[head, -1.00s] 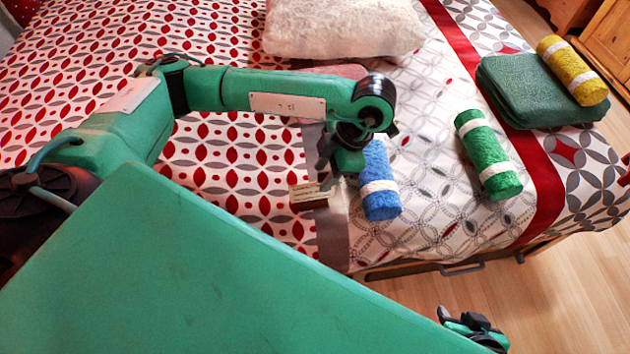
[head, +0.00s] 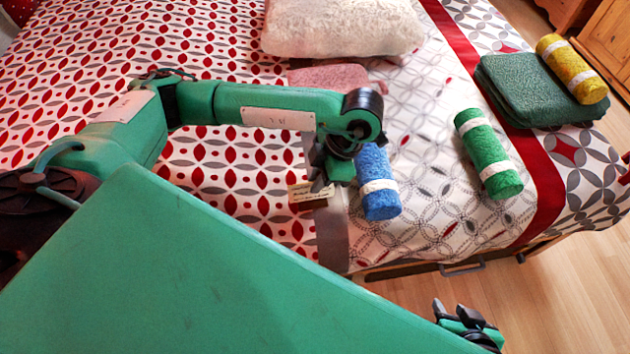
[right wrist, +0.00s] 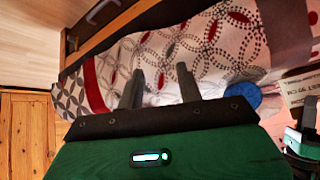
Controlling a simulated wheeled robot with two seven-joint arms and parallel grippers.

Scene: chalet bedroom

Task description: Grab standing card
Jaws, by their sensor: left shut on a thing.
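The standing card (head: 301,193) is a small cream card with a dark lower edge, near the front edge of the bed in the head view. My left gripper (head: 318,186) is shut on its right end; the fingers hide that part. The card also shows at the right edge of the right wrist view (right wrist: 298,86), with part of my left gripper below it. My right gripper (head: 467,316) is low in front of the bed. In the right wrist view its two fingers (right wrist: 160,88) are apart with nothing between them.
A blue rolled towel (head: 379,200) lies just right of my left gripper. A green roll (head: 488,155) lies further right. A yellow roll (head: 572,70) rests on a folded green towel (head: 520,88). A pink towel (head: 330,76) and white pillow (head: 340,26) lie behind my left arm.

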